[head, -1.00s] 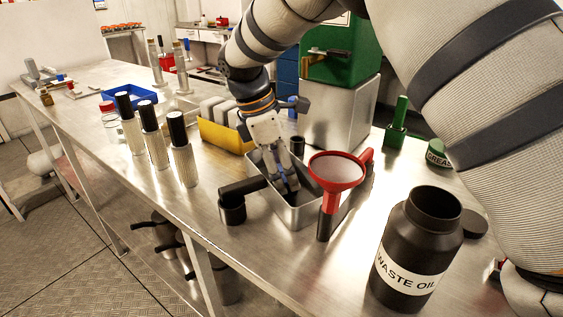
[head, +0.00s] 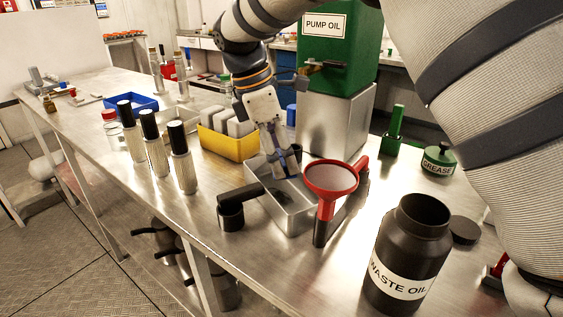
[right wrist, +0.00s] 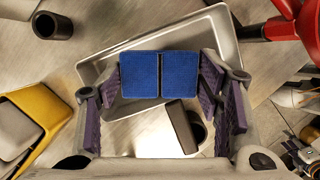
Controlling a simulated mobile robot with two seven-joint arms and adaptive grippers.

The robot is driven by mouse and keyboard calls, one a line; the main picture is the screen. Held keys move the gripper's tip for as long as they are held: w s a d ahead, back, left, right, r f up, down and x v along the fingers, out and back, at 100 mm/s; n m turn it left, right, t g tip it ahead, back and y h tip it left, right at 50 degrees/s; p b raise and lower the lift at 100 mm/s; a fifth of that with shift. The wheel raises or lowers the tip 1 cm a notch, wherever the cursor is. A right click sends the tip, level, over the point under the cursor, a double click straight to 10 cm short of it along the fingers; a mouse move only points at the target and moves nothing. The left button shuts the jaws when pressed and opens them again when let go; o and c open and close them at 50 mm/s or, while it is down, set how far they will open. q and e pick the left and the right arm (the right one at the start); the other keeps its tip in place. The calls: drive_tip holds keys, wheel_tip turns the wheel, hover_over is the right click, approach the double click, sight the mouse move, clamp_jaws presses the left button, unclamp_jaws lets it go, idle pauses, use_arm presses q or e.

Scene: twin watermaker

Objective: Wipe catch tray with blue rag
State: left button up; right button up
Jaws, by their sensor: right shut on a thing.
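The catch tray (head: 297,212) is a shallow metal tray on the bench. A dark patch shows on its floor in the head view; I cannot tell whether it is residue or shadow. My right gripper (head: 281,166) points down over the tray's far end. In the right wrist view, my right gripper (right wrist: 163,95) is shut on the blue rag (right wrist: 140,76), which shows as two flat blue pads between its fingers. The tray rim (right wrist: 228,45) shows beyond them. Whether the rag touches the tray is unclear. My left gripper is not in view.
A red funnel (head: 331,178) stands at the tray's right and a black elbow fitting (head: 232,214) at its left. A yellow bin (head: 229,145) and pump oil unit (head: 335,118) stand behind. The waste oil jar (head: 408,250) is front right.

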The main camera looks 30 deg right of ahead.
sight(280, 156)
drive_tip(key=shift+r, duration=1.5)
drive_tip(key=shift+a, duration=0.1)
